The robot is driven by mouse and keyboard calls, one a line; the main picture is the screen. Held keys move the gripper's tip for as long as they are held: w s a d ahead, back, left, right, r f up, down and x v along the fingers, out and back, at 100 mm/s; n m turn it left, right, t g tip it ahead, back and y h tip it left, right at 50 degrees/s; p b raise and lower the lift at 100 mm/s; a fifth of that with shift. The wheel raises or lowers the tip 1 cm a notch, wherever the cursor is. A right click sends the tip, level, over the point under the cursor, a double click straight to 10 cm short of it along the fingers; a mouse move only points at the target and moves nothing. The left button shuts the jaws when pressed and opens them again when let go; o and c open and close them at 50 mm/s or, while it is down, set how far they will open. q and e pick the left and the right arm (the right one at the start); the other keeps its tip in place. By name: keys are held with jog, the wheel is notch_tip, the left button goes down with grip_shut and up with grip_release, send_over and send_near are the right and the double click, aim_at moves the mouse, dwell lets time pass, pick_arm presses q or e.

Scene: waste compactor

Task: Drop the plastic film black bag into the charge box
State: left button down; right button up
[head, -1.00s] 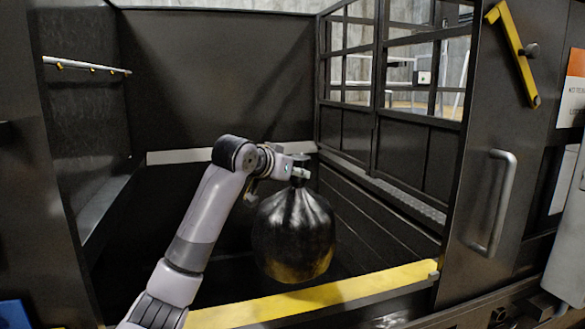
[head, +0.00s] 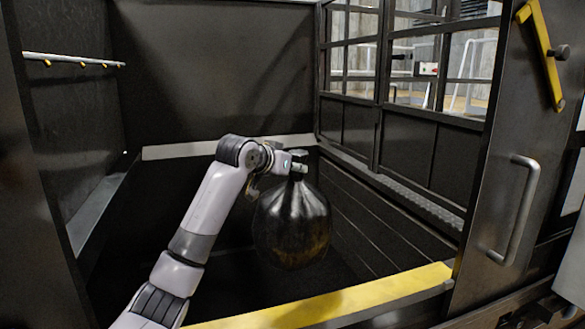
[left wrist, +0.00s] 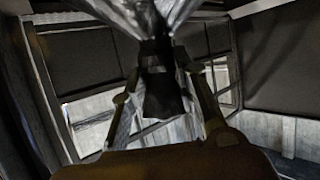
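The black plastic film bag (head: 291,226) hangs by its gathered neck below my left gripper (head: 299,163) in the head view. The left wrist view shows the bag's neck (left wrist: 155,60) between the two fingers of the left gripper (left wrist: 160,95), which is shut on it. The charge box (head: 215,80) is the large dark open chamber with a yellow front sill (head: 345,300). The bag hangs past the sill, inside the opening and in front of the back wall. My right gripper is not in view.
A dark door panel with a grey handle (head: 515,210) and a yellow latch bar (head: 541,55) stands at the right of the opening. A rail (head: 72,60) runs along the left wall. Barred windows (head: 410,60) line the right side. The box floor around the bag looks clear.

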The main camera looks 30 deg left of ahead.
pick_arm(q)
jog(key=c, duration=1.2)
grip_release()
jog(key=shift+r, duration=0.25)
jog(key=shift+s, duration=0.1)
jog(key=shift+f, duration=0.3)
jog(key=v, duration=1.2)
jog(key=shift+r, duration=0.2)
jog(key=shift+s, duration=0.1)
jog(key=shift+d+f, duration=0.1)
jog(key=shift+f, duration=0.05)
